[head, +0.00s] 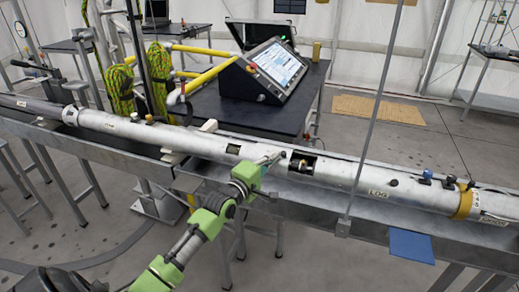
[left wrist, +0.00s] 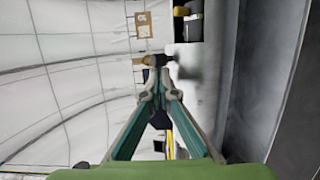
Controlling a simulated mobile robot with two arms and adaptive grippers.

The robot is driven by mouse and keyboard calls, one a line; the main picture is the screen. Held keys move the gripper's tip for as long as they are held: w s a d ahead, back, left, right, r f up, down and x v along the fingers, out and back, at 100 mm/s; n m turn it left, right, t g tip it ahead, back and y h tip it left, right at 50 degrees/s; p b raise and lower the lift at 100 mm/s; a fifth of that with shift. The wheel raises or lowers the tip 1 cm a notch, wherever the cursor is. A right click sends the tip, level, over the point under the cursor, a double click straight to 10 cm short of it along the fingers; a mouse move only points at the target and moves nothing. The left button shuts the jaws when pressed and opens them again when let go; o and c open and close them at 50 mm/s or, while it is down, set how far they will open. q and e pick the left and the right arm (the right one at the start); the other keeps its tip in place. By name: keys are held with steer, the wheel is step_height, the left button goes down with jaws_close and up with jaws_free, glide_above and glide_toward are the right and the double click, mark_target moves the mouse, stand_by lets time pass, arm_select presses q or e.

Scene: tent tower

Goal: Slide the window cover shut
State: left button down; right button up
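The long silver tube (head: 225,150) runs across the head view. A dark rectangular window (head: 303,164) is open in its side, with a small brass-coloured part inside. My left gripper (head: 278,157) is at the tube just left of this window, close to a small dark knob (head: 284,153). In the left wrist view its teal fingers (left wrist: 160,82) converge to nearly touching. A tan and black knob (left wrist: 155,61) sits just beyond the fingertips; I cannot tell whether they touch it. The window cover's edges are not clear. My right gripper is not in view.
The tube lies along a grey metal rail (head: 290,190). A dark table with a screen console (head: 270,70) stands behind. A blue sheet (head: 411,245) hangs at the rail's front right.

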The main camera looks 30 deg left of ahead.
arm_select(q)
steer(key=d+p, duration=0.1)
steer(key=d, duration=0.2)
steer(key=w+d, duration=0.1)
steer(key=d, duration=0.2)
steer(key=w+d+p, duration=0.1)
steer(key=d, duration=0.2)
steer(key=shift+r+p, duration=0.1)
steer(key=shift+p, duration=0.25)
